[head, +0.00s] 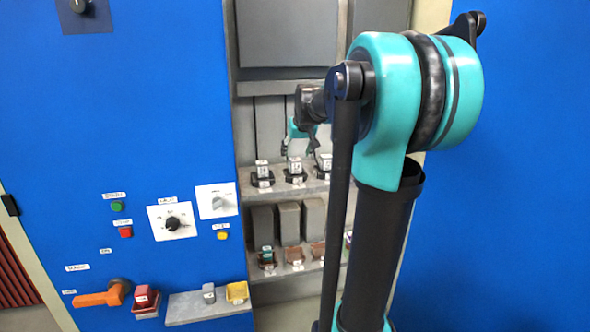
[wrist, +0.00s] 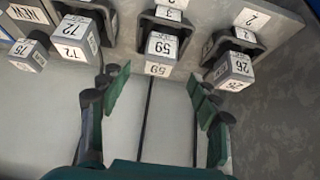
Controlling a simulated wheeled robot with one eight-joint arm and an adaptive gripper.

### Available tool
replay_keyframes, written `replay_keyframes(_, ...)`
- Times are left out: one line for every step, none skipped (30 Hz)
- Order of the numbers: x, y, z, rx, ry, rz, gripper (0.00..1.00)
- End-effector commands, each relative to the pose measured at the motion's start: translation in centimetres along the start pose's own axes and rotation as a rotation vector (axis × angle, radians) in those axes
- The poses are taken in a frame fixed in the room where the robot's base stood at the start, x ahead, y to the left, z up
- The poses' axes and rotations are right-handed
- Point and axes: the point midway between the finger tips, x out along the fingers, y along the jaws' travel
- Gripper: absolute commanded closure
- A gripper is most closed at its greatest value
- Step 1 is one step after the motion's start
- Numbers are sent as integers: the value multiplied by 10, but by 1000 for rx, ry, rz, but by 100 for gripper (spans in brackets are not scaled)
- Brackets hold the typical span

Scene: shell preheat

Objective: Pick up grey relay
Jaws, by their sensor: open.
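A small grey relay (head: 209,293) stands on the low ledge left of the shelves in the head view. Three light grey, number-labelled relays sit in dark sockets on the upper shelf: left (head: 263,171), middle (head: 295,167) and right (head: 325,163). In the wrist view, blocks labelled 72 (wrist: 75,38), 59 (wrist: 160,48) and 26 (wrist: 233,70) stand in a row, with a smaller grey block labelled 75 (wrist: 28,55) at far left. My gripper (wrist: 160,82) is open and empty, its fingers apart just short of the 59 block. In the head view it hangs above the upper shelf.
The ledge (head: 190,312) also carries a yellow holder (head: 237,292). A red block (head: 145,297) and an orange handle (head: 100,296) are at its left. My arm hides the shelves' right part.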

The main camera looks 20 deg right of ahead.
Motion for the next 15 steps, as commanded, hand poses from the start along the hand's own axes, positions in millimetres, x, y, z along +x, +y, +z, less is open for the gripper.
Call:
replay_keyframes(4,0,0,0,0,0,38)
replay_keyframes(6,0,0,0,0,0,38)
replay_keyframes(7,0,0,0,0,0,38)
replay_keyframes(9,0,0,0,0,0,38)
replay_keyframes(10,0,0,0,0,0,38)
replay_keyframes(14,0,0,0,0,0,38)
replay_keyframes(17,0,0,0,0,0,38)
replay_keyframes(21,1,-1,0,0,0,38)
replay_keyframes(27,1,-1,0,0,0,38)
replay_keyframes(32,1,-1,0,0,0,38)
replay_keyframes(36,2,-1,0,0,0,38)
replay_keyframes(42,2,-1,-1,0,0,38)
replay_keyframes(46,2,-1,-1,0,0,38)
replay_keyframes(49,2,-1,-1,0,0,38)
replay_keyframes(54,2,-1,-1,0,0,38)
